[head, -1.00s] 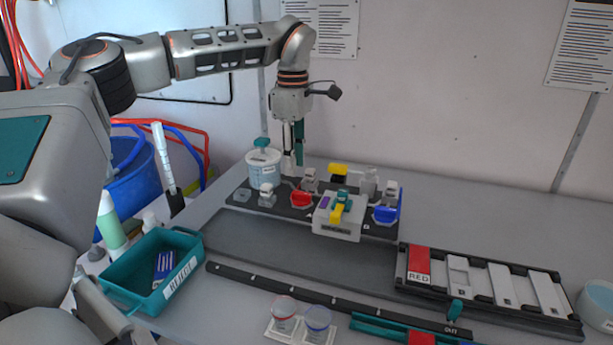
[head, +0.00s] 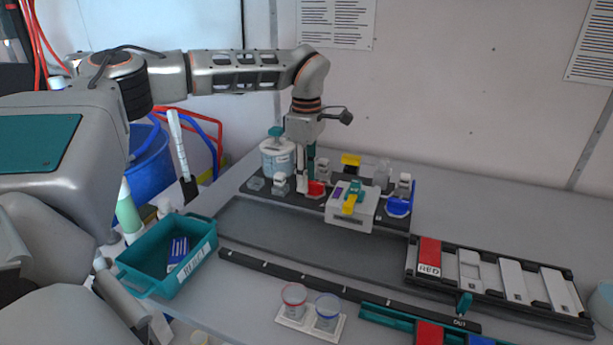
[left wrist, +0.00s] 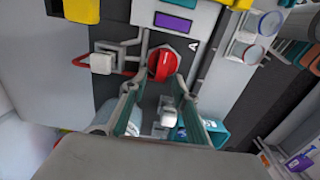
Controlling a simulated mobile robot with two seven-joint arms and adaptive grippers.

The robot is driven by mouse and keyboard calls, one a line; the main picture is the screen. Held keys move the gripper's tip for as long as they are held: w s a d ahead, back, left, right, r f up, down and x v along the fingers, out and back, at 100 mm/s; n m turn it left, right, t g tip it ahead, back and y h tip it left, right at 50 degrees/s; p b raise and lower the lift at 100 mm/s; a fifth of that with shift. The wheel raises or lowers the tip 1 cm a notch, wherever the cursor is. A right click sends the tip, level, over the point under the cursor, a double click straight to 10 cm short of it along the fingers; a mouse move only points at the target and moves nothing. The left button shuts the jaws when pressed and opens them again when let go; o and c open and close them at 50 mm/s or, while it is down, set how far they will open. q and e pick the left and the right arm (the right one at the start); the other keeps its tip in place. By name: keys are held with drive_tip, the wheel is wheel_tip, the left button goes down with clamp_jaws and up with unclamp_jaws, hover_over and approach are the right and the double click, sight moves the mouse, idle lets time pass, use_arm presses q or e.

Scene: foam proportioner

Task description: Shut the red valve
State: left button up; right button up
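The red valve (head: 316,188) is a round red knob on the dark board, left of the grey block marked A and B. In the left wrist view the red knob (left wrist: 163,66) shows just beyond the fingertips, with a paler raised bar across it. My left gripper (head: 305,184) points down close beside the knob. Its fingers (left wrist: 157,84) are apart, one to each side of the knob's near edge in the left wrist view, with nothing held. I cannot tell whether they touch the knob. My right gripper is not in view.
A blue valve (head: 398,207) and the grey block (head: 352,212) with yellow and teal parts stand right of the knob. A lidded white container (head: 277,158) stands behind left. A teal reject tray (head: 168,258) and two small cups (head: 293,298) are nearer. The wall is behind.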

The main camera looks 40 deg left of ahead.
sight(312, 194)
use_arm(q)
clamp_jaws()
drive_tip(key=shift+n, duration=0.4)
drive_tip(key=n, duration=0.3)
drive_tip(key=shift+s+d+n, duration=0.15)
drive_tip(key=shift+s+n, duration=0.25)
drive_tip(key=n, duration=0.4)
drive_tip(key=shift+s+d, duration=0.3)
drive_tip(key=shift+d, duration=0.05)
drive_tip(key=n, duration=0.5)
drive_tip(key=shift+s+d, duration=0.15)
drive_tip(key=shift+d, duration=0.25)
drive_tip(key=shift+d+n, duration=0.2)
drive_tip(key=shift+n, duration=0.9)
drive_tip(key=shift+d+n, duration=0.2)
drive_tip(key=shift+n, duration=0.9)
